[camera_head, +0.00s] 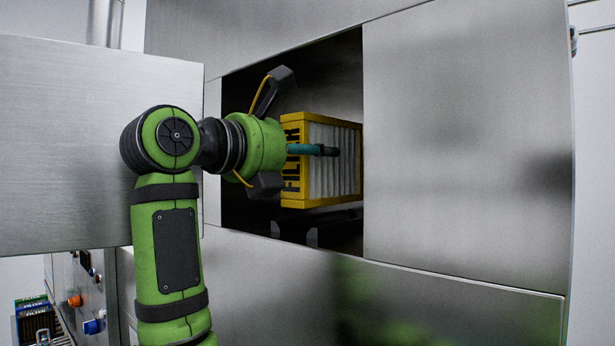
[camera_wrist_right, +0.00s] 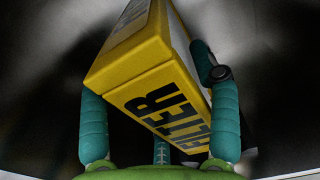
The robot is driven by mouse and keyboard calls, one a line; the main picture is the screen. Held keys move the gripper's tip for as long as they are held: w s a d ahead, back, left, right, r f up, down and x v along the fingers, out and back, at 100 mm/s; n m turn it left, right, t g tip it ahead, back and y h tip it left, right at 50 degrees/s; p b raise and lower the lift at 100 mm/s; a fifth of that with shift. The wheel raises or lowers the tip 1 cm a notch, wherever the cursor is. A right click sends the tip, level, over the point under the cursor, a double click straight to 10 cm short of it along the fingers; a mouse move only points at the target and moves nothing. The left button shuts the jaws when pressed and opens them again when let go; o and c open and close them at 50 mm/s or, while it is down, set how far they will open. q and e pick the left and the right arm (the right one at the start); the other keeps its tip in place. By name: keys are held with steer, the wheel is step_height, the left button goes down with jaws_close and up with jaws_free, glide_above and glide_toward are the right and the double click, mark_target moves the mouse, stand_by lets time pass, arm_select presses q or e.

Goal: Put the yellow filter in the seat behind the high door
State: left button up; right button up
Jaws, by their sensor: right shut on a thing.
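The yellow filter (camera_head: 292,170), a yellow-framed box with white pleats and black lettering, is inside the dark opening of the high compartment. My right gripper (camera_head: 314,150) reaches in from the left and is shut on it, with a teal finger across its side. The wrist view shows the filter (camera_wrist_right: 150,85) between teal fingers, its lettered face towards the palm. The high door (camera_head: 70,150) stands open at the left. Dark rails of the seat (camera_head: 312,236) show below the filter; whether the filter touches them I cannot tell. My left gripper is out of view.
Steel panels (camera_head: 465,140) border the opening on the right, above and below.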

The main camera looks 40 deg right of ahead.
mark_target(308, 178)
step_height(308, 178, down, 3)
steer(key=shift+d+f, duration=0.1)
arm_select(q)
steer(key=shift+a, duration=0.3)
arm_select(e)
steer(key=shift+d+f, duration=0.15)
steer(key=shift+d, duration=0.05)
steer(key=shift+a+f, duration=0.1)
steer(key=shift+f, duration=0.1)
steer(key=o, duration=1.3)
steer(key=shift+a, duration=0.1)
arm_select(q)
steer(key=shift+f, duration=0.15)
arm_select(e)
steer(key=shift+o, duration=0.2)
